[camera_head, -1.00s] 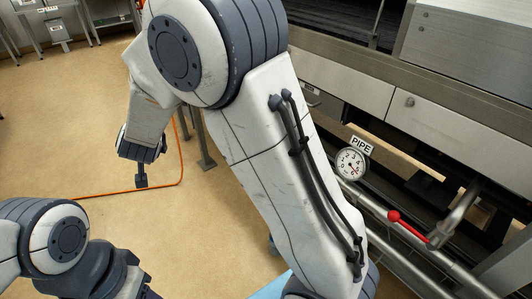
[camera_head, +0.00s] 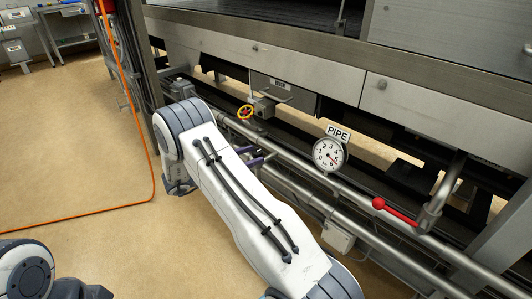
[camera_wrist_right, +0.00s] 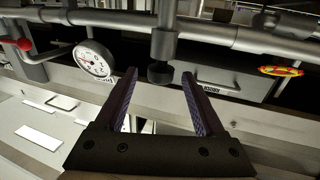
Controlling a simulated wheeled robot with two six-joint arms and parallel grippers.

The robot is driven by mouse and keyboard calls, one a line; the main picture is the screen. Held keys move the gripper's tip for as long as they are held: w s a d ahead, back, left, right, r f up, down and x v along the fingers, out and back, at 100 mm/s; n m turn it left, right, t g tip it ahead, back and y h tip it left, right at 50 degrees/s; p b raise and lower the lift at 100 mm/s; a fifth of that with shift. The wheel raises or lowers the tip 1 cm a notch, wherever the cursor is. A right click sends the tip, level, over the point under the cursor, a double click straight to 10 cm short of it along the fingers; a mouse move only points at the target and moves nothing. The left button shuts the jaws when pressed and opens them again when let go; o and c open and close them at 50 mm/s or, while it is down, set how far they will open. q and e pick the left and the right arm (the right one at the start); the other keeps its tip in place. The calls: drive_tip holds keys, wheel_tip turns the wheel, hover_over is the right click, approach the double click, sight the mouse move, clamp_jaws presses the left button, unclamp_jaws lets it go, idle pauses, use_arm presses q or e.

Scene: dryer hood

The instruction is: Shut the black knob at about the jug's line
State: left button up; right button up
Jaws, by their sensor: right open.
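The black knob (camera_wrist_right: 160,73) sits on the end of a vertical pipe stub in the right wrist view. My right gripper (camera_wrist_right: 158,92) is open, with its two purple-lined fingers on either side of the knob's line; I cannot tell whether they touch it. In the head view the right gripper's purple fingers (camera_head: 256,160) show at the pipes, partly hidden behind my forearm, and I cannot make out the knob there. The round PIPE gauge (camera_head: 328,154) has a red needle pointing to the lower right. I see no jug. My left arm shows at the lower left; its gripper is out of view.
A red-ball lever (camera_head: 379,203) is on the pipe to the right of the gauge. Long metal pipes run under the steel machine. An orange hose (camera_head: 143,150) hangs to the floor at left.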

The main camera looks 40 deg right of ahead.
drive_tip(key=d, duration=0.3)
drive_tip(key=s+d+b, duration=0.1)
drive_tip(key=d, duration=0.1)
drive_tip(key=shift+d, duration=0.35)
